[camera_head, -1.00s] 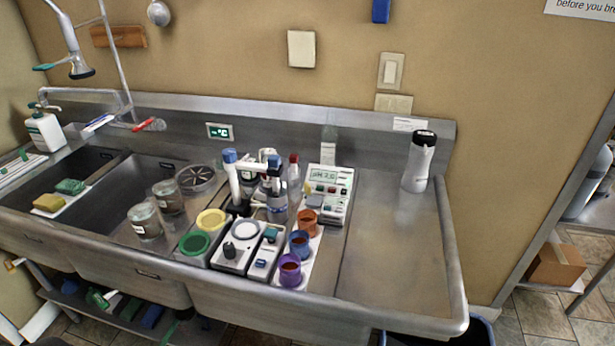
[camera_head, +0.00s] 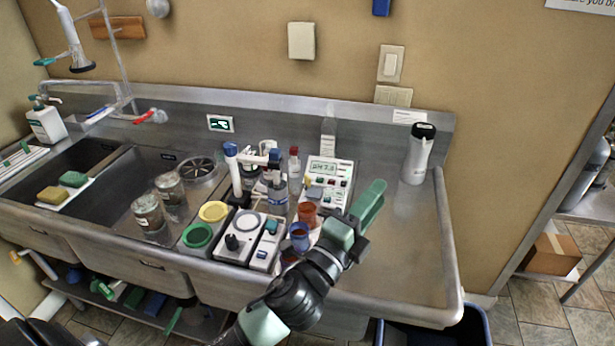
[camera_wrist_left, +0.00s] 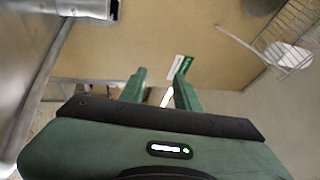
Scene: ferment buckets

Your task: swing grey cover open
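I cannot single out a grey cover for certain. A pale plate (camera_head: 393,96) sits on the wall under the light switch (camera_head: 391,63), and a beige box (camera_head: 301,41) is further left; the gripper touches neither. My right gripper is not in view.
A pH meter (camera_head: 325,176), a blue cup (camera_head: 299,237), an orange cup (camera_head: 307,213) and a two-part device (camera_head: 246,240) crowd the counter left of the gripper. A white bottle (camera_head: 418,155) stands at the back right. The right part of the steel counter (camera_head: 405,240) is bare.

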